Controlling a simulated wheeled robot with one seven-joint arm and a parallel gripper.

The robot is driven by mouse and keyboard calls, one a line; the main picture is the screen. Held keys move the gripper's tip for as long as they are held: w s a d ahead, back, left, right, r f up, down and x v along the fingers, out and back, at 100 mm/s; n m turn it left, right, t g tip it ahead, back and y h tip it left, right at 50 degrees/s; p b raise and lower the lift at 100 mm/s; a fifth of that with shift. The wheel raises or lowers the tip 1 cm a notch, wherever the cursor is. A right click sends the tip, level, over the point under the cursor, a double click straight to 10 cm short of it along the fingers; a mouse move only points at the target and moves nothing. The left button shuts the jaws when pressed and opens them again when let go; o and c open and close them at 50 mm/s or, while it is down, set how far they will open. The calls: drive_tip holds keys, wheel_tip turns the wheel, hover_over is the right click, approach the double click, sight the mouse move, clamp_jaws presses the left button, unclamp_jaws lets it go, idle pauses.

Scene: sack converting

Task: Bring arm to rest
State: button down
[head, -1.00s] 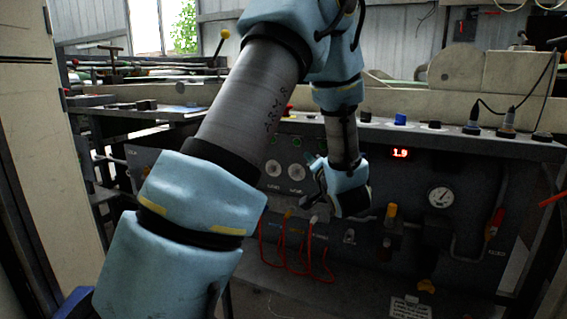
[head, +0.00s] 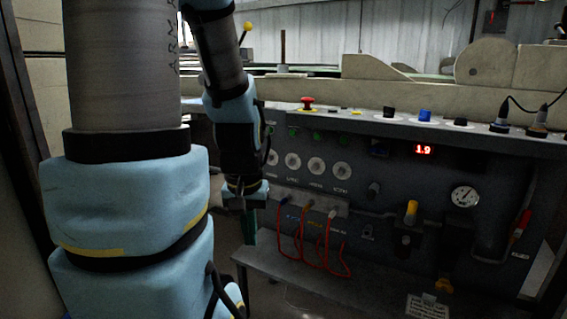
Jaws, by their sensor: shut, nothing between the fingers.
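My arm, pale blue and grey, fills the left of the head view. Its forearm comes down in front of the left part of the machine's control panel (head: 385,170). My gripper (head: 242,205) hangs at its lower end, pointing down. It is shut and empty, just left of the red cables and apart from them. The fingertips are small and dark, so their detail is hard to make out.
Red looped cables (head: 300,245) hang from a grey connector strip, above a ledge (head: 300,275). A red emergency button (head: 307,103) and a blue knob (head: 425,115) stand on the panel top. A pressure gauge (head: 464,197) and a yellow-topped valve (head: 411,212) are at right.

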wheel_tip(320, 180, up, 34)
drive_tip(key=p, duration=3.2)
drive_tip(key=shift+w, duration=0.15)
drive_tip(key=c, duration=1.5)
unclamp_jaws()
drive_tip(key=shift+d, duration=0.1)
